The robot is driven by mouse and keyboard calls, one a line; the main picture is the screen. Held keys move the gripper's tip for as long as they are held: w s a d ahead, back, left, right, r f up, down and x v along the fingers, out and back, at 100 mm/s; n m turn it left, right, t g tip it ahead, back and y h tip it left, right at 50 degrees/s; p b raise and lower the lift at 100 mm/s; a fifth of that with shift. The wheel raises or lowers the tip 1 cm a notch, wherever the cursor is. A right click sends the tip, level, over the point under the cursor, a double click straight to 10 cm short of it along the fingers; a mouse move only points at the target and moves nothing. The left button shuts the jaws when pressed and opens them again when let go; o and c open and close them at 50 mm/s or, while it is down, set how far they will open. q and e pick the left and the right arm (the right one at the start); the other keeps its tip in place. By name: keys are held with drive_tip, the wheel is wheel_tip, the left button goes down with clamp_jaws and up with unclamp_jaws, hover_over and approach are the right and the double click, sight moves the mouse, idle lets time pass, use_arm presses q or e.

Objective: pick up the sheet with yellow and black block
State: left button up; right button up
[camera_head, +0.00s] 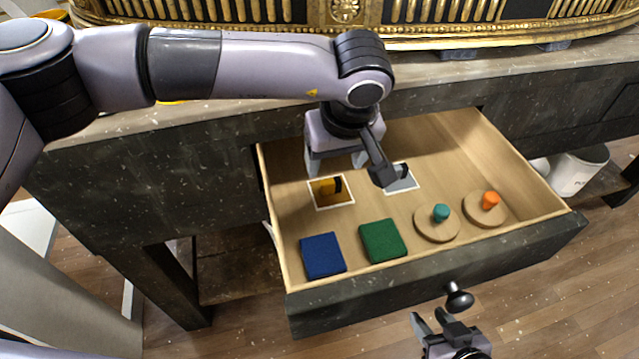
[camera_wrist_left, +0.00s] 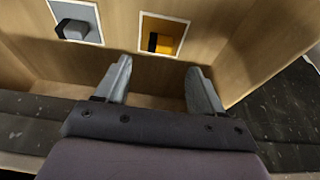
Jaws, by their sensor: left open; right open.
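The white-edged orange sheet (camera_head: 334,201) lies on the floor of the open drawer, towards its left side. A small yellow and black block (camera_head: 328,186) is on it. In the left wrist view the sheet (camera_wrist_left: 168,27) and the block (camera_wrist_left: 160,43) show just beyond the fingertips, slightly towards the right finger. My left gripper (camera_head: 336,168) is open and empty, pointing down over the back left of the drawer, apart from the sheet. My right gripper (camera_head: 428,318) is open and empty in front of the drawer, below its dark knob.
The drawer (camera_head: 545,222) also holds a grey sheet (camera_head: 402,182) with a grey block, a blue square (camera_head: 323,256), a green square (camera_head: 383,241), and two round wooden discs (camera_head: 437,224) with teal and orange knobs. Its wooden walls and the tabletop edge surround my left gripper.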

sight(331, 182)
use_arm(q)
drive_tip(key=x, duration=0.7)
drive_tip(key=shift+s+f+b, duration=0.1)
drive_tip(key=shift+s+b, duration=0.05)
drive_tip(key=shift+b, duration=0.25)
drive_tip(key=c, duration=1.1)
